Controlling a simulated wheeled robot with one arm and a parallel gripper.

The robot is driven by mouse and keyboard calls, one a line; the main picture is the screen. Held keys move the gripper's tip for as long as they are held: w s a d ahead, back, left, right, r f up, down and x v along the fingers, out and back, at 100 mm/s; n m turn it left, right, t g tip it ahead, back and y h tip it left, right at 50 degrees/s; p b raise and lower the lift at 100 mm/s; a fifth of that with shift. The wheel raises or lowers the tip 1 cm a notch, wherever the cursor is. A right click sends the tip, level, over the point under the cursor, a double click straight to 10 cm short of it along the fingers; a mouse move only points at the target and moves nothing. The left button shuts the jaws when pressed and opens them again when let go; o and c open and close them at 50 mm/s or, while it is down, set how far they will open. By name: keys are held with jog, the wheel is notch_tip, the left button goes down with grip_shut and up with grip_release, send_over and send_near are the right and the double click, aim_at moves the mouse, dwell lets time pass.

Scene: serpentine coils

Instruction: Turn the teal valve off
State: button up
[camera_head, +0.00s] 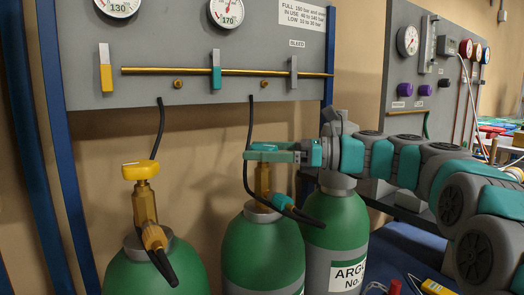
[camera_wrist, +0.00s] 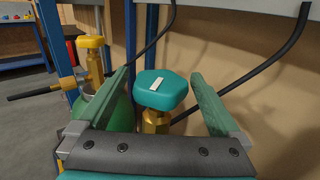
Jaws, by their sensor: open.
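The teal valve knob (camera_wrist: 163,97), a rounded cap with a white mark on top, sits on a brass stem above the middle green cylinder (camera_head: 262,248). My gripper (camera_wrist: 159,78) is open in the wrist view, with one green finger on each side of the knob and visible gaps to both. In the head view my gripper (camera_head: 250,154) reaches in from the right at knob height, and its fingers partly hide the knob (camera_head: 264,147). The brass stem (camera_head: 262,180) shows below the fingers. A teal lever (camera_head: 216,72) also hangs on the panel above.
A yellow valve (camera_head: 140,171) tops the left cylinder. A third cylinder (camera_head: 338,235) with an argon label stands under my wrist. A grey panel (camera_head: 190,45) is above, with a wall behind.

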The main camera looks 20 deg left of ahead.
jog(key=shift+c, duration=0.4)
jog(key=c, duration=1.3)
jog(key=shift+o, duration=0.2)
